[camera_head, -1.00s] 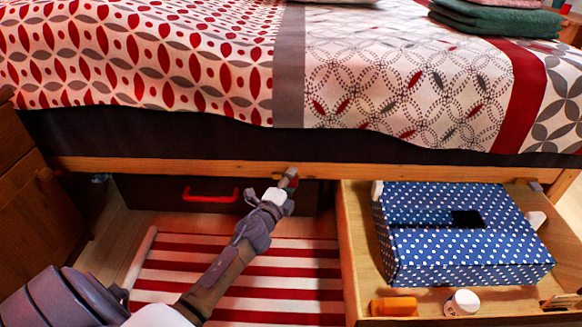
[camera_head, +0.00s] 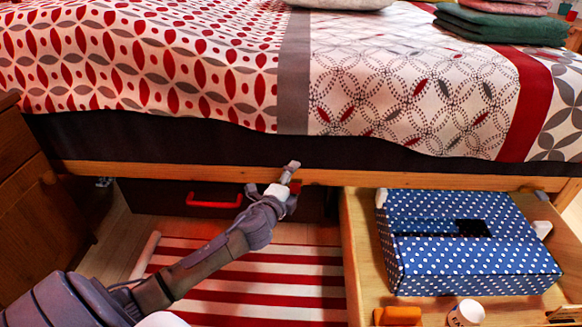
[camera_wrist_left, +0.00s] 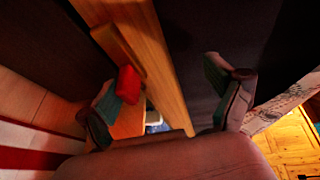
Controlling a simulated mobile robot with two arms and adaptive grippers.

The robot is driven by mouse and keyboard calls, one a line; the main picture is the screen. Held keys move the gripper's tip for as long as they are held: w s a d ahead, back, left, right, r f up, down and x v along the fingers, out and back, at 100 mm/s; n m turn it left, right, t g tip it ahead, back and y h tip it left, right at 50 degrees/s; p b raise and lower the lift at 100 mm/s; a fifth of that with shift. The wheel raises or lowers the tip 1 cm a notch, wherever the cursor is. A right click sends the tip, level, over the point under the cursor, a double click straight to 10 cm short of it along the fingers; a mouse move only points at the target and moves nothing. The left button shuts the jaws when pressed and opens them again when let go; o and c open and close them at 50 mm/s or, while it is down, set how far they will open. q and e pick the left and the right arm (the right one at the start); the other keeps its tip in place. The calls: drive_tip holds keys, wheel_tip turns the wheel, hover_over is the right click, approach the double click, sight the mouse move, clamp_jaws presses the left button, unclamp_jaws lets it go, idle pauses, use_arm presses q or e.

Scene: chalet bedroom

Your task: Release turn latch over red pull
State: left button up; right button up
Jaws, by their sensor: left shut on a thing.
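The red pull (camera_head: 214,201) is on the front of the dark closed drawer (camera_head: 160,197) under the bed. My left gripper (camera_head: 293,176) is at the wooden bed rail, right of the red pull. It is shut on the turn latch, which its fingers mostly hide in the head view. In the left wrist view a wooden strip with a red end block (camera_wrist_left: 129,84), seemingly the latch, lies by the left finger of my left gripper (camera_wrist_left: 165,85). The other finger is across the rail (camera_wrist_left: 160,65). The latch's exact angle is unclear. My right gripper is not in view.
An open wooden drawer (camera_head: 355,255) at right holds a blue dotted box (camera_head: 470,265), an orange item (camera_head: 397,315) and a white jar (camera_head: 466,312). A striped red-white rug (camera_head: 280,270) lies on the floor. A wooden cabinet (camera_head: 35,200) stands at left.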

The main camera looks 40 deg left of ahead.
use_arm(q)
drive_tip(key=shift+s+r, duration=0.15)
drive_tip(key=shift+r, duration=0.4)
drive_tip(key=shift+s+r, duration=0.15)
drive_tip(key=shift+r, duration=0.4)
drive_tip(key=shift+c, duration=0.4)
drive_tip(key=shift+p+v, duration=0.3)
drive_tip(key=shift+v, duration=0.55)
drive_tip(key=shift+c, duration=0.7)
drive_tip(key=shift+v, duration=0.9)
drive_tip(key=shift+c, duration=1.2)
drive_tip(key=f+p+v, duration=0.1)
drive_tip(key=v, duration=1)
drive_tip(key=shift+s+f, duration=0.4)
drive_tip(key=shift+f, duration=0.05)
